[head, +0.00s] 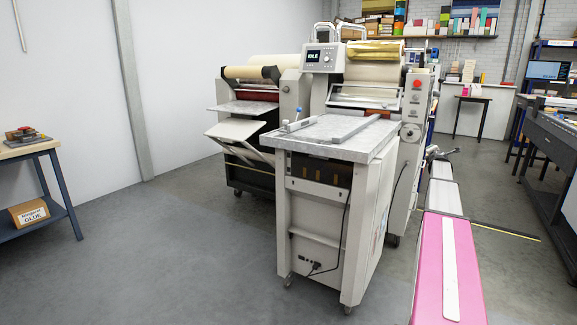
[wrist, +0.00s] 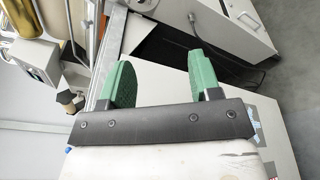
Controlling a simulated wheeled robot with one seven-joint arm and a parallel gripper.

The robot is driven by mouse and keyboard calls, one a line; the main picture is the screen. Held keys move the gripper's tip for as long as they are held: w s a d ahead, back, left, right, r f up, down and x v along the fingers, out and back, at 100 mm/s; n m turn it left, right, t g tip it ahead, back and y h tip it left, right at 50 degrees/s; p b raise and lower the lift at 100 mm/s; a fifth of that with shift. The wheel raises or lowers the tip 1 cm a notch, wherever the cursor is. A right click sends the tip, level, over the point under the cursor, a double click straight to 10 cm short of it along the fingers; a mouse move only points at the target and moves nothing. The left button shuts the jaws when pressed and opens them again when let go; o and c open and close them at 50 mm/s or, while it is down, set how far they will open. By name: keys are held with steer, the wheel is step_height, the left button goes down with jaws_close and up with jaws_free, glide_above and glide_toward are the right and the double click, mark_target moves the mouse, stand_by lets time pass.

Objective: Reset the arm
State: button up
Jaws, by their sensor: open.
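My gripper (wrist: 162,78) shows in the wrist view with its two green fingers apart and nothing held between them. Behind the fingers are pale machine panels and a dark gap, apart from the fingertips as far as I can tell. In the head view my pink and white arm reaches forward along the right side, beside the laminating machine (head: 371,108). The fingers are too small to make out in that view.
A grey feed table (head: 335,150) on a white cabinet stands in the middle. A workbench (head: 40,150) with a glue box (head: 30,214) below is at left. A dark long machine (head: 550,140) is at right. The floor at front left is clear.

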steer(key=s+a+f+m+g+h, duration=0.1)
steer(key=s+a+f+m+g, duration=0.4)
steer(key=s+a+f+m, duration=0.65)
steer(key=s+a+f+m+g+h, duration=0.1)
steer(key=s+a+f+m+g, duration=0.45)
steer(key=s+a+f, duration=1.05)
steer(key=s+a+f+m+g+y, duration=0.2)
steer(key=s+a+f+y, duration=0.1)
steer(key=s+a, duration=0.7)
steer(key=s+a+f+m+g+y, duration=0.2)
steer(key=s+a+g+y, duration=0.1)
steer(key=s+a, duration=0.7)
steer(key=a+y, duration=0.1)
steer(key=a, duration=0.3)
steer(key=shift+s+a+f+y, duration=0.25)
steer(key=shift+a+f+y, duration=0.05)
steer(key=shift+f+y, duration=0.1)
steer(key=shift+g, duration=0.25)
